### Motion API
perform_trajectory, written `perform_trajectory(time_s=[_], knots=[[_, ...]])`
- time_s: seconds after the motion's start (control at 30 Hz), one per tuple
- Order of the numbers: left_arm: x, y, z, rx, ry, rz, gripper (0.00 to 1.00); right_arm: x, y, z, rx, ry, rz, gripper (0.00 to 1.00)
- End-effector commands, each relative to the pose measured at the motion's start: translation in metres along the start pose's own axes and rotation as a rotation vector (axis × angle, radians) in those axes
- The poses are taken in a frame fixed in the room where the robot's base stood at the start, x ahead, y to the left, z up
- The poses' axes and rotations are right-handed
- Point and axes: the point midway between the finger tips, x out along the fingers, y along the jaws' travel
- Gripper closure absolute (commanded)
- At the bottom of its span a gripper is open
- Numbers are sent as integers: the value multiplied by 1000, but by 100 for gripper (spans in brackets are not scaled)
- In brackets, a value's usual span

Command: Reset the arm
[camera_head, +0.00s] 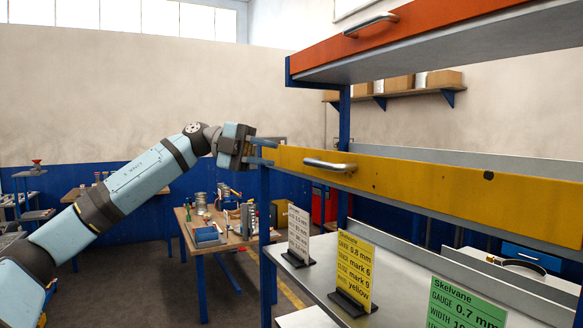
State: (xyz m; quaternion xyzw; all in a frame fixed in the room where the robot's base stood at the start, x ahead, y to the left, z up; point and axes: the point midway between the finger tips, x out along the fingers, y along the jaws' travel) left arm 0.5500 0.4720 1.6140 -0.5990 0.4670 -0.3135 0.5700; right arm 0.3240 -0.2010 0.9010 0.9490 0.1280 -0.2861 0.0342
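My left arm (131,186) reaches in from the lower left, stretched up toward the rack. My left gripper (267,152) is at the left end of the yellow drawer front (420,185). Its two fingers are apart, one above the other, pointing right. I cannot tell whether they touch the yellow front. The metal handle (330,165) of that front is to the right of the fingers, clear of them. My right gripper is not in view.
The blue-post rack (265,240) fills the right side, with an orange drawer (400,32) above. White (299,234), yellow (355,268) and green (465,305) sign cards stand on the shelf below. A workbench (215,242) with tools stands behind. Floor shows at lower middle.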

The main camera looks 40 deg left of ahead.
Motion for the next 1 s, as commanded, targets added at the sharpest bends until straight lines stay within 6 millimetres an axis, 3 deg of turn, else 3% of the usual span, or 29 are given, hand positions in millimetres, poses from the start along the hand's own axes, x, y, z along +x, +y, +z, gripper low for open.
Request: perform_trajectory(time_s=[0.23, 1.0], knots=[[-20, 0, 0, -1, 1, 0, 74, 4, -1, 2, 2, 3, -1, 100], [-21, 0, 0, -1, 0, 0, 74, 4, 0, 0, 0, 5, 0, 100]])
